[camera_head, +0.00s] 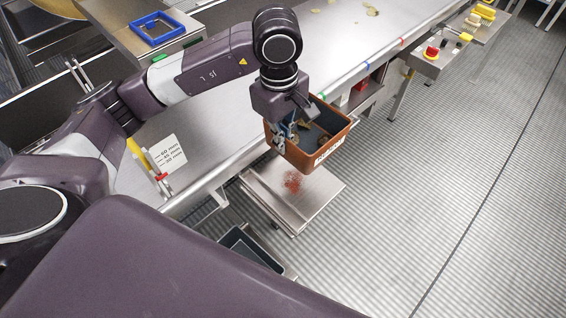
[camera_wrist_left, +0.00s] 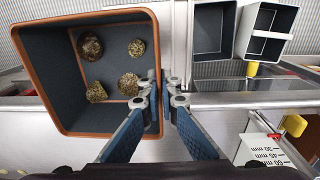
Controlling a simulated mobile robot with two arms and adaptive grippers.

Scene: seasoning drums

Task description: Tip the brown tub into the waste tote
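The brown tub (camera_head: 325,157) has an orange-brown outside and a dark grey inside. My left gripper (camera_head: 284,132) is shut on one of its walls, one finger inside and one outside, as the left wrist view shows at the fingertips (camera_wrist_left: 165,92). The tub (camera_wrist_left: 66,122) looks roughly upright and holds several brownish, speckled lumps (camera_wrist_left: 128,84). It appears to hang over a small metal platform. A dark open bin (camera_head: 248,250) is below and left of it in the head view; I cannot tell whether it is the waste tote. My right gripper is not in view.
A long steel table (camera_head: 230,120) runs behind the tub. A control box with a red button (camera_head: 432,52) stands far right. Two grey bins (camera_wrist_left: 214,35) show in the wrist view. Floor at right is clear.

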